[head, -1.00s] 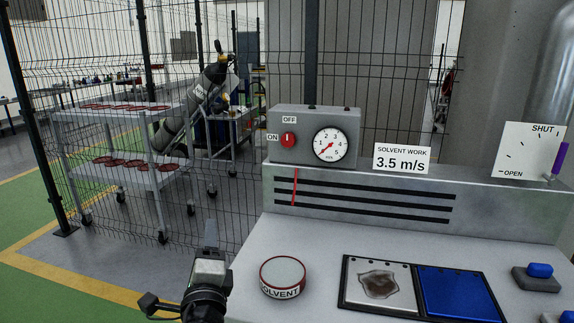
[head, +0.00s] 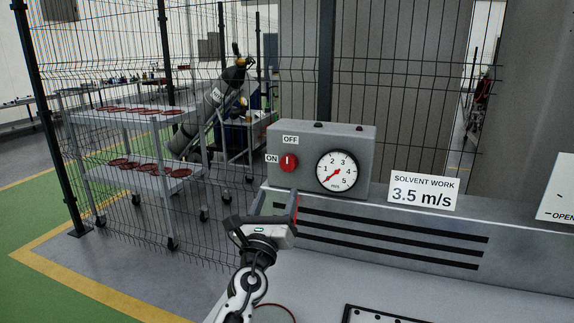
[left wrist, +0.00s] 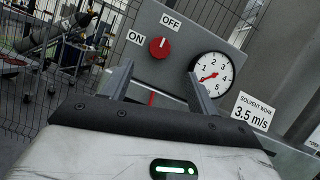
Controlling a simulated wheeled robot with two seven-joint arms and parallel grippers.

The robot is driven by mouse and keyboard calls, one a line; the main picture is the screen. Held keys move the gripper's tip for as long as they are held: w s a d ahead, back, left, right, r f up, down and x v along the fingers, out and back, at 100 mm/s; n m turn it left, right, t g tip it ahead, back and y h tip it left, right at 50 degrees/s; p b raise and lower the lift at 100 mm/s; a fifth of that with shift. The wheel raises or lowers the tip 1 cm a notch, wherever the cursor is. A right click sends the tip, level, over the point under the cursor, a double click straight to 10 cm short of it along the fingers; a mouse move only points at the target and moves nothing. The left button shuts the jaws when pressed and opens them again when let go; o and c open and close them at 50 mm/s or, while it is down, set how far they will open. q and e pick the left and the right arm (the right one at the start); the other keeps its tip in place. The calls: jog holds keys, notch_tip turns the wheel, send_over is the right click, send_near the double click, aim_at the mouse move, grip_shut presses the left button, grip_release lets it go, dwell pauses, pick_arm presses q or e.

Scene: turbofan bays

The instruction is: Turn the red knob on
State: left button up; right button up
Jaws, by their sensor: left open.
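The red knob (head: 289,162) is on the left of a grey control box (head: 361,138). Its white mark points up toward the OFF label (head: 290,140); the ON label (head: 271,159) is to its left. A dial gauge (head: 337,171) sits right of the knob, its needle at the low end. My left gripper (head: 277,204) is below and in front of the knob, open and empty, not touching it. In the left wrist view the knob (left wrist: 160,47) shows above and between the two finger tips. My right gripper is not in view.
A slotted metal ledge (head: 390,236) runs below the box, with a SOLVENT WORK 3.5 m/s sign (head: 424,190) on it. A wire mesh fence (head: 225,90) stands behind. The space in front of the knob is clear.

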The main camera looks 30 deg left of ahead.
aim_at(287, 165)
pick_arm(q)
jog(key=x, duration=1)
jog(key=shift+s, duration=0.1)
jog(key=shift+c, duration=0.3)
jog(key=shift+f, duration=0.1)
jog(key=c, duration=0.9)
